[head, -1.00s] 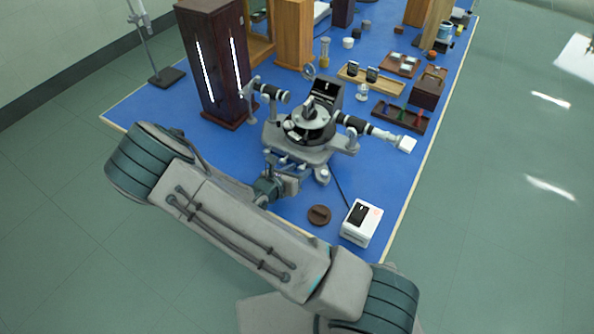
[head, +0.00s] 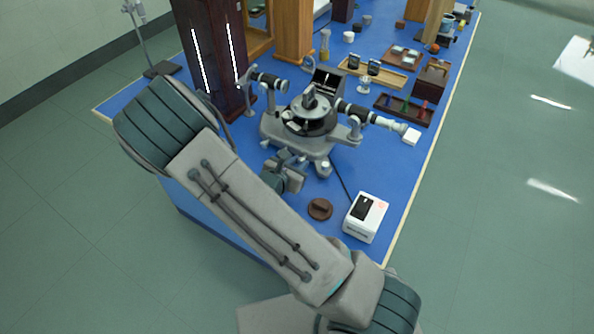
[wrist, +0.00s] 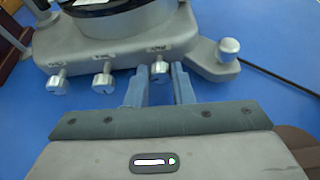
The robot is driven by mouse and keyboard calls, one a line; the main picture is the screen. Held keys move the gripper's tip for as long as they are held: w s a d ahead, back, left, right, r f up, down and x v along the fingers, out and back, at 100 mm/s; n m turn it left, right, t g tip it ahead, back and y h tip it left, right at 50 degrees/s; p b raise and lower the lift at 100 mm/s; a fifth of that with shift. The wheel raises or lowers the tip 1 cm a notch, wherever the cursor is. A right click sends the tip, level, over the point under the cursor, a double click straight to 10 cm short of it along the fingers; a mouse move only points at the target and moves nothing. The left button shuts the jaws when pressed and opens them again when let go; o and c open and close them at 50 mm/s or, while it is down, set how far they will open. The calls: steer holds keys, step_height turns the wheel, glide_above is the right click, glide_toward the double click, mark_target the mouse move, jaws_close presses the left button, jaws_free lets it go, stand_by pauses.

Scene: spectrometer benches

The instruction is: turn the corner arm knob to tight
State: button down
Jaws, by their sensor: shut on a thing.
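The grey spectrometer (head: 305,118) stands on the blue bench in the head view. In the wrist view its grey base (wrist: 112,48) carries three short metal knobs along the front edge: a left one (wrist: 57,82), a middle one (wrist: 103,78) and a right one (wrist: 160,74). The small labels above them are too blurred to read. A rounder knob (wrist: 229,47) stands on a base foot to the right. My gripper (wrist: 160,83) is shut on the right front knob, with one finger on each side. In the head view my arm hides the fingertips.
A white box (head: 365,217) and a brown round lid (head: 320,209) sit near the bench's front right. A black cable (wrist: 281,80) runs right from the base. A tall dark lamp housing (head: 213,60) stands behind on the left. The floor right of the bench is clear.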

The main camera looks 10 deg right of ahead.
steer(key=m+b, duration=0.1)
steer(key=b, duration=0.1)
steer(key=shift+f+t+y+b, duration=0.25)
steer(key=shift+t+y+b, duration=0.05)
steer(key=shift+b, duration=0.1)
steer(key=shift+s+b, duration=0.1)
steer(key=shift+b, duration=0.35)
steer(key=shift+r+m, duration=0.2)
steer(key=shift+m, duration=0.2)
steer(key=c, duration=1.3)
jaws_free()
steer(key=shift+o, duration=0.2)
steer(key=v, duration=1.4)
steer(key=shift+s+d, duration=0.1)
steer(key=shift+d, duration=0.1)
steer(key=shift+d, duration=0.1)
